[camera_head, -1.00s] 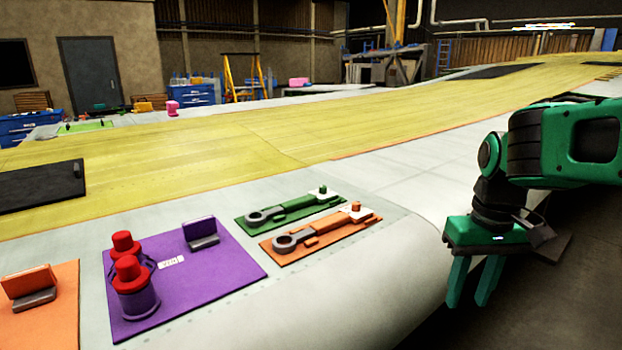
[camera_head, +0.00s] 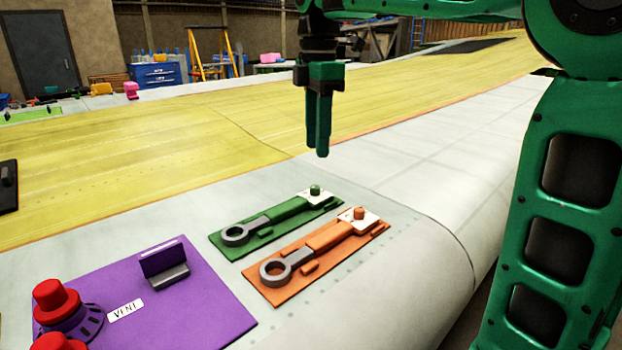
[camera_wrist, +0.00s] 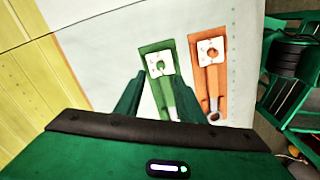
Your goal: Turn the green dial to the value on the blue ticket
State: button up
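A green panel (camera_head: 262,243) lies on the pale wing edge. It carries a wrench-shaped piece with a grey ring and a green round knob (camera_head: 315,190) on a white plate. The wrist view shows the same green panel (camera_wrist: 154,47) and its white plate. I cannot make out any value on it. My gripper (camera_head: 319,150) hangs in the air above and beyond the panel, pointing down. In the wrist view my gripper (camera_wrist: 161,80) has its fingers apart with nothing held, and the green panel shows between them. I can make out no blue ticket.
An orange panel (camera_head: 275,290) with a similar wrench piece lies right beside the green one. A purple panel (camera_head: 215,325) with red knobs (camera_head: 55,299) and a white label (camera_head: 126,310) is at lower left. The pale wing surface behind the panels is clear.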

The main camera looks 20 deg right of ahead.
aim_at(315, 186)
jog(key=f, duration=0.9)
jog(key=shift+a+f, duration=0.2)
jog(key=shift+c, duration=0.6)
grip_shut()
